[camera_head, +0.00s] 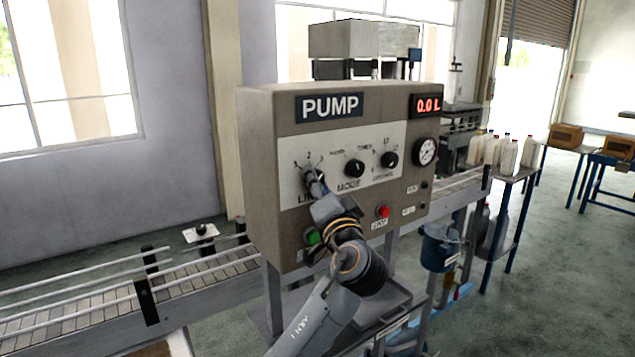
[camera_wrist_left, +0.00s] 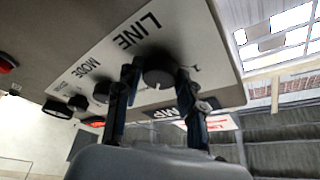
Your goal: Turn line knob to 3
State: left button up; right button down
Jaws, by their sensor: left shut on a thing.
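The pump panel (camera_head: 276,109) is a beige box with a "PUMP" label and a red display reading 0.0 L. The line knob is at the left of its white plate, mostly hidden by my gripper in the head view. In the left wrist view the black line knob (camera_wrist_left: 158,70) sits between the two fingers. My left gripper (camera_head: 316,187) is shut on it; the gripper also shows in the left wrist view (camera_wrist_left: 157,84). Numbers 1 and 2 show above the knob in the head view; where its pointer stands is unclear. My right gripper is out of view.
The mode knob (camera_head: 354,168) and another black knob (camera_head: 389,160) are to the right on the plate. Below are a green button (camera_head: 313,237) and a red button (camera_head: 383,211). A conveyor (camera_head: 80,314) runs behind, with white bottles (camera_head: 506,155) at the right.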

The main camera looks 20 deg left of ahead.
pick_arm(q)
jog(key=o, duration=1.2)
jog(key=shift+c, duration=0.2)
jog(key=v, duration=1.2)
